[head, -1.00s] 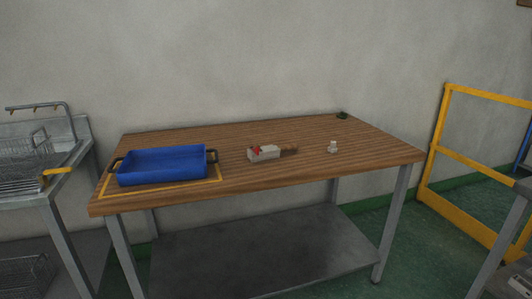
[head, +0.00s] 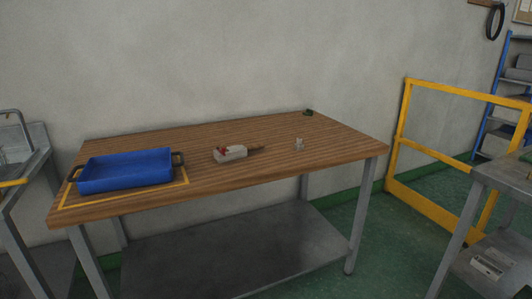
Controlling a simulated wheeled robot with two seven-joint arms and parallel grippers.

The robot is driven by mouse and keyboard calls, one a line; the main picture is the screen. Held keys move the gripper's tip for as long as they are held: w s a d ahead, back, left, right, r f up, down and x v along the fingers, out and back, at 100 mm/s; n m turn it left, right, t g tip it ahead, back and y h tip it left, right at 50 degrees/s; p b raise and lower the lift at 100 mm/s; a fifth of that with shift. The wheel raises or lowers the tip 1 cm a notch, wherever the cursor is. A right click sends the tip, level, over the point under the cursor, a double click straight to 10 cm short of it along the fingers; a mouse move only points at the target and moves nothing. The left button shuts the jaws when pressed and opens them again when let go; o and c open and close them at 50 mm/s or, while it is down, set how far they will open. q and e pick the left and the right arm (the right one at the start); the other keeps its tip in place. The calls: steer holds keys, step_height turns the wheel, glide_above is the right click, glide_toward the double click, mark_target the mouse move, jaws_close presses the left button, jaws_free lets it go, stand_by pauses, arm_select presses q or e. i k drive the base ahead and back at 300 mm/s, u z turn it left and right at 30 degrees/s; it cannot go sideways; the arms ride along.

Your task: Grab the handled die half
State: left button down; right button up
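A small pale grey block with a red part on top and a brown handle-like piece reaching right (head: 231,154) lies near the middle of the wooden table (head: 220,185). It looks like the handled die half, but it is too small to make out in detail. A small whitish piece (head: 299,144) stands on the table to its right. Neither of my grippers shows in the head view.
A blue tray (head: 126,171) with dark handles sits inside a yellow outline at the table's left. A small dark object (head: 308,112) lies at the back right corner. A yellow railing (head: 440,149) and a grey metal table (head: 505,180) stand to the right.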

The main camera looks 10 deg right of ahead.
mark_target(235, 152)
steer(key=z, duration=1.7)
steer(key=i, duration=2.5)
steer(key=u, duration=3.15)
